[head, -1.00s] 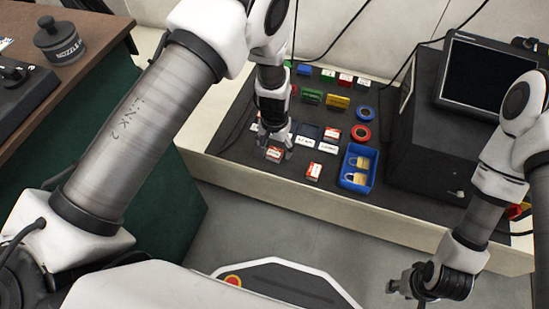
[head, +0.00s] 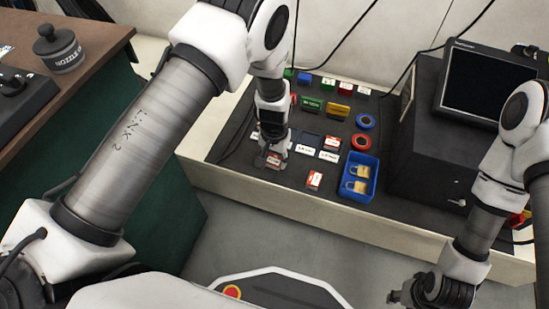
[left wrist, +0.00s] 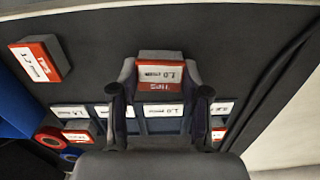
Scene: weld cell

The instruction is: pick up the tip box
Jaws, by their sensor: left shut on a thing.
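The tip box (left wrist: 160,76) is a small red and white box labelled TIPS 1.0. In the left wrist view it sits between the two fingers of my left gripper (left wrist: 160,100), which is shut on it. In the head view the tip box (head: 273,160) shows under my left gripper (head: 274,152), at the front of the dark bench mat, partly hidden by the fingers. I cannot tell if it is clear of the mat. My right gripper (head: 393,297) is low at the right, away from the bench; its fingers are too small to read.
A similar red and white box (head: 314,180) lies to the right, also in the left wrist view (left wrist: 40,60). White labels, tape rolls (head: 361,141) and a dark cabinet with a monitor (head: 488,82) stand around.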

